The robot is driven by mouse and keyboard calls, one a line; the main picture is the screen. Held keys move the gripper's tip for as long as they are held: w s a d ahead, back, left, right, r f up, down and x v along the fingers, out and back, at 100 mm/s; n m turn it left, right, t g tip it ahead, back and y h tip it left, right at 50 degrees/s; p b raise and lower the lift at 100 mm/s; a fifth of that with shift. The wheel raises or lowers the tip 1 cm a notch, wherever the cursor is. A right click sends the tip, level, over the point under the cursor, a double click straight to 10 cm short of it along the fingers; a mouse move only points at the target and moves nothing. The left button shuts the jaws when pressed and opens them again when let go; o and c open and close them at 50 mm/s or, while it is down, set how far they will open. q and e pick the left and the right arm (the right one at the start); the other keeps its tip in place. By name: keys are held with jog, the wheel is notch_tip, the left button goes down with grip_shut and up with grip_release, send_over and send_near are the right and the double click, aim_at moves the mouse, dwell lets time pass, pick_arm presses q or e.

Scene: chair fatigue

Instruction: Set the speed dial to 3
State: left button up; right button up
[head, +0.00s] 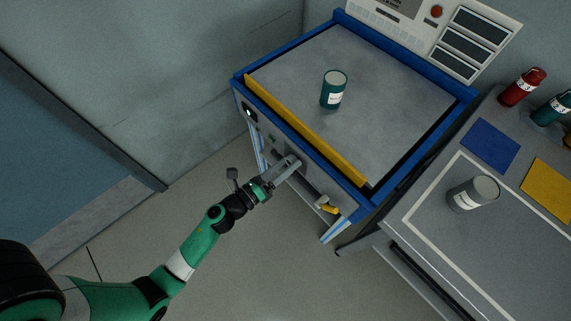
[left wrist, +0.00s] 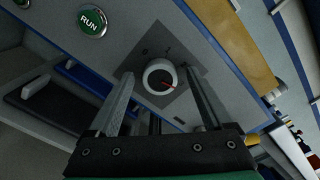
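The speed dial (left wrist: 160,77) is a round white knob with a red pointer line on a dark grey square plate (left wrist: 150,45). In the left wrist view its red line points right and slightly down. Small marks surround the knob, but I cannot read the numbers. My left gripper (head: 290,166) is at the front panel of the blue-framed machine. In the left wrist view its two fingers (left wrist: 160,82) are apart, one on each side of the knob, with gaps showing. In the head view the gripper hides the dial. My right gripper is not in view.
A green RUN button (left wrist: 91,21) is on the panel left of the dial. A yellow bar (head: 305,130) edges the machine top (head: 390,95), where a teal can (head: 333,90) stands. A yellow-handled part (head: 327,208) sticks out below. A grey side table (head: 500,260) is at right.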

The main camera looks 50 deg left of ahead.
pick_arm(q)
jog(key=shift+s, duration=0.1)
jog(key=s+p, duration=0.1)
jog(key=s, duration=1)
jog(key=shift+s+d+p, duration=0.15)
jog(key=shift+s+p, duration=0.1)
jog(key=shift+p, duration=0.1)
